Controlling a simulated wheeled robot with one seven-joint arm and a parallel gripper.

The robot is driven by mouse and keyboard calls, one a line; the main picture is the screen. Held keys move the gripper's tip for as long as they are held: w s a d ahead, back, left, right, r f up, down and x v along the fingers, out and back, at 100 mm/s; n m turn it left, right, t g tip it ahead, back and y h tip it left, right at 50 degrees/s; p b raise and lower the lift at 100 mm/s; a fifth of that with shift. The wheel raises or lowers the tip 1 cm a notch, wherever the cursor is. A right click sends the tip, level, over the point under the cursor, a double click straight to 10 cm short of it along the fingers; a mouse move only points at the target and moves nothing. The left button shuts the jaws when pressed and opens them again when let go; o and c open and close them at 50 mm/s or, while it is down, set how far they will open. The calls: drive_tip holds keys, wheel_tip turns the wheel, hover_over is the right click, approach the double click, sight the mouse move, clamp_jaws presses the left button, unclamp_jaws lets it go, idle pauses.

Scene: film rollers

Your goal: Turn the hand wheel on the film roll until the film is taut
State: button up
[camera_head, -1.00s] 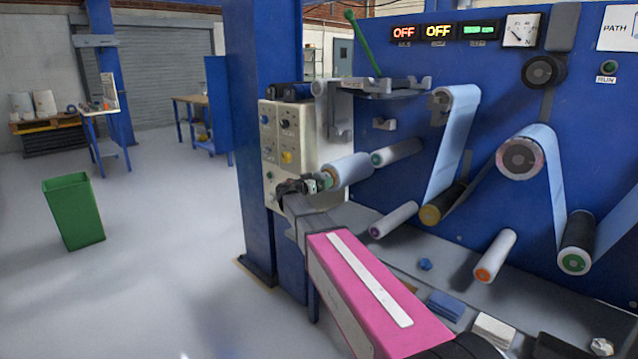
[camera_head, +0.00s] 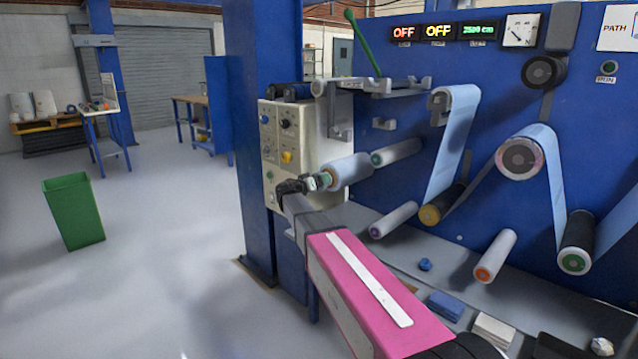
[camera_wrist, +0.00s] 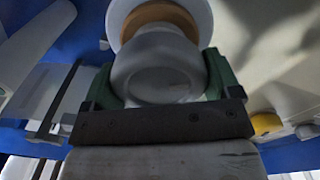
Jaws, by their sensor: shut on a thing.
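The film roll (camera_head: 348,169) is a pale blue roll on the left of the blue machine, with its end towards my arm. My gripper (camera_head: 321,181) is at that end of the roll. In the wrist view its green fingers (camera_wrist: 158,85) are shut on the grey rounded hand wheel (camera_wrist: 155,65), one finger on each side. A tan core ring (camera_wrist: 160,18) and the pale roll end show beyond the wheel. In the head view my gripper mostly hides the wheel. A pale blue film web (camera_head: 453,150) runs over rollers to the right.
A control box (camera_head: 285,150) with knobs stands close behind my gripper, on the left. Other rollers stick out nearby, including a purple-ended one (camera_head: 393,219) and an orange-ended one (camera_head: 495,256). A blue cloth (camera_head: 446,304) lies on the ledge below. A green bin (camera_head: 73,211) stands on the open floor.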

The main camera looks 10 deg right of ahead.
drive_tip(key=n, duration=0.5)
drive_tip(key=shift+n, duration=0.4)
idle(0.4)
drive_tip(key=o, duration=0.8)
drive_tip(key=shift+a, duration=0.1)
drive_tip(key=v, duration=1)
drive_tip(key=shift+s+a+f, duration=0.1)
drive_tip(key=shift+s+a, duration=0.1)
drive_tip(key=shift+a, duration=0.1)
